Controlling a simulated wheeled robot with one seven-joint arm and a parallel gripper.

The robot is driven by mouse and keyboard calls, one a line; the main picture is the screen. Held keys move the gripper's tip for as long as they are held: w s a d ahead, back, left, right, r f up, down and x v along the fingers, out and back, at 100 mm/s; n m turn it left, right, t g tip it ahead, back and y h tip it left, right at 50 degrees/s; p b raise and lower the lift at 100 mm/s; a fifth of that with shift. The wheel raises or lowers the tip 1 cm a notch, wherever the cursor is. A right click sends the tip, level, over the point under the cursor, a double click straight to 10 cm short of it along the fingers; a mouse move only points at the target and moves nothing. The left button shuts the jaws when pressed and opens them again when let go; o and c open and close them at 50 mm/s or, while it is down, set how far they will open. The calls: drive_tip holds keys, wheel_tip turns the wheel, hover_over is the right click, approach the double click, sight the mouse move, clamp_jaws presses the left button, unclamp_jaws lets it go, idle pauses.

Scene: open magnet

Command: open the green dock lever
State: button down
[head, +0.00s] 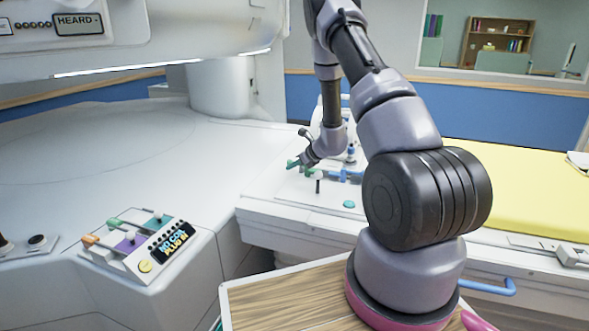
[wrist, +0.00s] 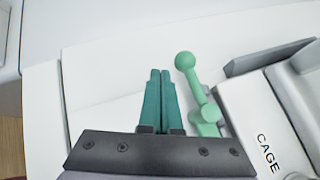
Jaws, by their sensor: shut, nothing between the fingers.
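The green dock lever (wrist: 191,80) shows in the wrist view just right of my fingers. It has a round ball at its far end and a thicker green joint nearer to me. My gripper (wrist: 160,73) is shut and empty, its two teal fingers side by side, left of the lever with a small gap in the picture. In the head view my gripper (head: 292,164) is low over the white dock surface at the middle. A small green part (head: 308,170) shows beside it, partly hidden by the gripper; I cannot tell for sure that it is the lever.
A white block marked CAGE (wrist: 262,130) stands right of the lever. In the head view, blue fittings (head: 347,175) and a teal button (head: 348,204) sit near the gripper. A control box with small levers (head: 140,248) is at the left. The yellow bed (head: 530,195) is at the right.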

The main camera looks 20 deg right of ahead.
drive_tip(key=shift+w+d, duration=0.1)
drive_tip(key=shift+w, duration=0.25)
drive_tip(key=shift+w, duration=0.15)
idle(0.4)
